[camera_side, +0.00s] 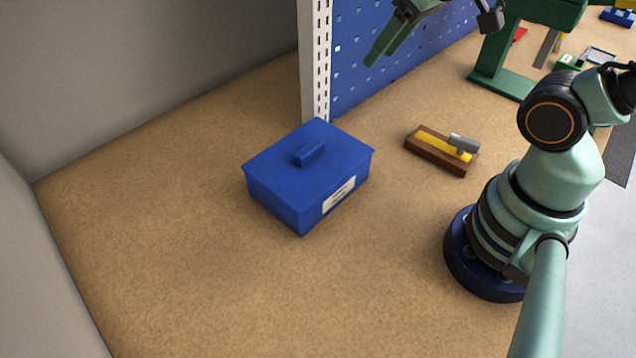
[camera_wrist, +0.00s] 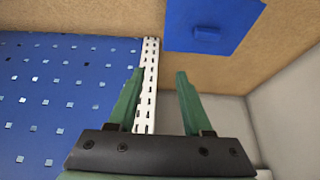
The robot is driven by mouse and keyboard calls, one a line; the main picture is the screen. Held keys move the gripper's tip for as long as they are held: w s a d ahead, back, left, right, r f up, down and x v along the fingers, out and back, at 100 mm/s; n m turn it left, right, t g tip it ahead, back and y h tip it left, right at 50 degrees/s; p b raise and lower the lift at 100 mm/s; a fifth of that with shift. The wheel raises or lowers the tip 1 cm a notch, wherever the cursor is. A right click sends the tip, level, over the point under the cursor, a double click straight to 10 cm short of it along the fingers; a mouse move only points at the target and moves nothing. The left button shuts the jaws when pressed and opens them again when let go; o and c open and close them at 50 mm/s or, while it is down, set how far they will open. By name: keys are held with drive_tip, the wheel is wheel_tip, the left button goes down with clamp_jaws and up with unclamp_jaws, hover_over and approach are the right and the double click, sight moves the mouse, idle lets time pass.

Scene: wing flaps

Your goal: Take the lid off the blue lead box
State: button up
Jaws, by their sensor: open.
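The blue lead box (camera_side: 335,195) stands upright on the brown bench, with a pale label on its front side. Its blue lid (camera_side: 335,150) is on top, with a small raised handle (camera_side: 309,151) in the middle. In the wrist view the lid (camera_wrist: 235,35) shows at the top edge, partly cut off, with the handle (camera_wrist: 207,34) visible. My gripper (camera_wrist: 157,80) is open and empty, its two green fingers apart. In the side view my gripper (camera_side: 377,50) is high near the top edge, above and to the right of the box, not touching it.
A blue perforated panel (camera_side: 400,50) with a white slotted post (camera_side: 315,70) rises just behind the box. A brown block with a yellow strip and grey piece (camera_side: 440,150) lies to the box's right. The bench (camera_side: 150,220) left of the box is clear up to the grey walls.

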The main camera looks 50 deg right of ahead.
drive_tip(key=shift+o, duration=1)
drive_tip(key=n+g, duration=0.6)
drive_tip(key=n, duration=1.2)
hover_over(309, 148)
wheel_tip(309, 148, down, 5)
wheel_tip(309, 148, down, 11)
drive_tip(key=shift+f, duration=0.2)
clamp_jaws()
